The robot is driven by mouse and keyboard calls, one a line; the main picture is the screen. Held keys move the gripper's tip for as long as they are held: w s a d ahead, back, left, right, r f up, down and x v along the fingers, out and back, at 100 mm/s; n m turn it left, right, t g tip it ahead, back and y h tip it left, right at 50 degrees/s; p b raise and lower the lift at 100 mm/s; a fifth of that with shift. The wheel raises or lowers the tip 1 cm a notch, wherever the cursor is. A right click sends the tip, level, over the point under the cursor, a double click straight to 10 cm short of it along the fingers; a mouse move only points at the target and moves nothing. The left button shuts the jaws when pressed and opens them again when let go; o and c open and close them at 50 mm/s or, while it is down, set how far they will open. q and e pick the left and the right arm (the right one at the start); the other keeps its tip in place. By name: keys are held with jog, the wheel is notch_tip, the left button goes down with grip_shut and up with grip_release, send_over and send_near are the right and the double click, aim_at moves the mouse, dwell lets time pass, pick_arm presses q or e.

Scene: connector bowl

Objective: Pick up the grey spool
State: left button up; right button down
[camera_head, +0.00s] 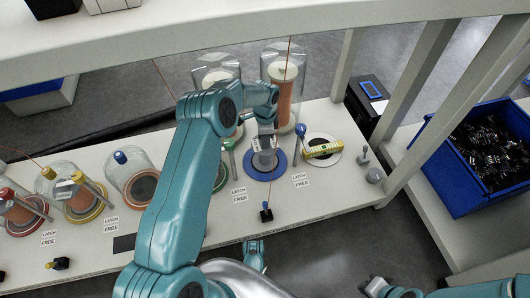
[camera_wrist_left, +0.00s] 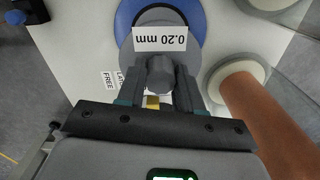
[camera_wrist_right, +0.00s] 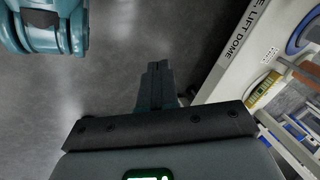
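The grey spool (camera_head: 265,163) stands on a blue ring (camera_head: 250,168) on the white bench. In the left wrist view the grey spool (camera_wrist_left: 148,18) carries a "0.20 mm" label, and its round central knob points at the camera. My left gripper (camera_head: 265,142) is over the spool from above. In the left wrist view the fingers of the left gripper (camera_wrist_left: 161,84) lie on both sides of the knob, with no clear gap, so they look shut on it. My right gripper (camera_wrist_right: 157,68) is shut and empty, over the floor in front of the bench.
A glass dome (camera_head: 272,62) with a copper-coloured spool (camera_head: 284,98) stands behind the grey spool. More domed spools stand at left. A blue bin (camera_head: 460,195) of connectors is at far right.

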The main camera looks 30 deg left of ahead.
pick_arm(q)
grip_shut()
